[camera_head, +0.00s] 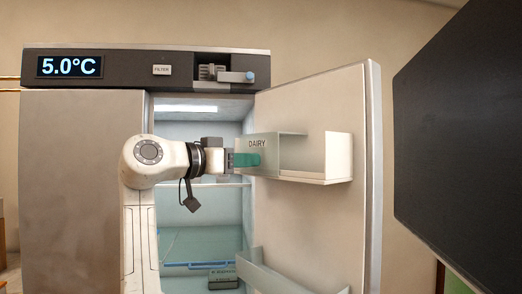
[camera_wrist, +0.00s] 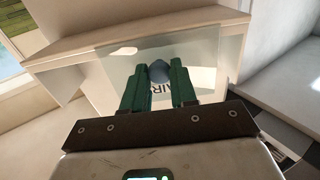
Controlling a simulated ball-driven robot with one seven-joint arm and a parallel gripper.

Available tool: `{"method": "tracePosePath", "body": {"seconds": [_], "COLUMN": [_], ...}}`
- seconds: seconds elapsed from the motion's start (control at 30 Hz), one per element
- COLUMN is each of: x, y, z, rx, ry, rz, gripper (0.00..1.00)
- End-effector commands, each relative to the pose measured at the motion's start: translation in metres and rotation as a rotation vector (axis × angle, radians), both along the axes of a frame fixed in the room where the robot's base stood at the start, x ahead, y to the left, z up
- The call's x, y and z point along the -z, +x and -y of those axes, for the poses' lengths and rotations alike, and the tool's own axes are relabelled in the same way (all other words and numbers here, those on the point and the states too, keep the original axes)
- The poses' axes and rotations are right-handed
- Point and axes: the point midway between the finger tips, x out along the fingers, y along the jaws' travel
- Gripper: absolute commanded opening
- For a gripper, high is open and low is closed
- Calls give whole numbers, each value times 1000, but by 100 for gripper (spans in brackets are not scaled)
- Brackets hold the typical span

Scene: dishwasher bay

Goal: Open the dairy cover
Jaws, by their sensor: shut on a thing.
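The dairy cover (camera_head: 269,143) is a pale, see-through panel marked "DAIRY" on the bin of the open fridge door. It also shows in the wrist view (camera_wrist: 207,65), with part of its lettering between my fingers. My gripper (camera_head: 246,160) reaches it from the left, with green fingers at the panel's face. In the wrist view, my gripper (camera_wrist: 158,78) is shut on a rounded blue-grey knob (camera_wrist: 158,71) on the cover. The fingers hide part of the lettering. I cannot tell how far the cover stands from its frame.
The fridge door (camera_head: 350,100) stands open at the right, with a lower bin (camera_head: 285,275) below. The fridge inside (camera_head: 195,240) lies behind my arm. A control strip (camera_head: 130,68) reading 5.0°C runs above. A large dark panel (camera_head: 465,130) fills the right side.

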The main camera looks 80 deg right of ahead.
Motion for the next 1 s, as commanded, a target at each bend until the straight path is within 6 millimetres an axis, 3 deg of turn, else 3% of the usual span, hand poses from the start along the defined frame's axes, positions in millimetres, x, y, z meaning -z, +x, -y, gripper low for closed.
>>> {"method": "tracePosePath", "body": {"seconds": [0.47, 0.5, 0.73, 1.0], "x": [-2, -2, -1, -1], "y": [9, 9, 9, 10], "z": [6, 6, 6, 5], "rx": [0, 0, 0, 0], "ry": [-8, -8, -6, -5], "rz": [0, 0, 1, 0], "gripper": [0, 29, 51, 52]}}
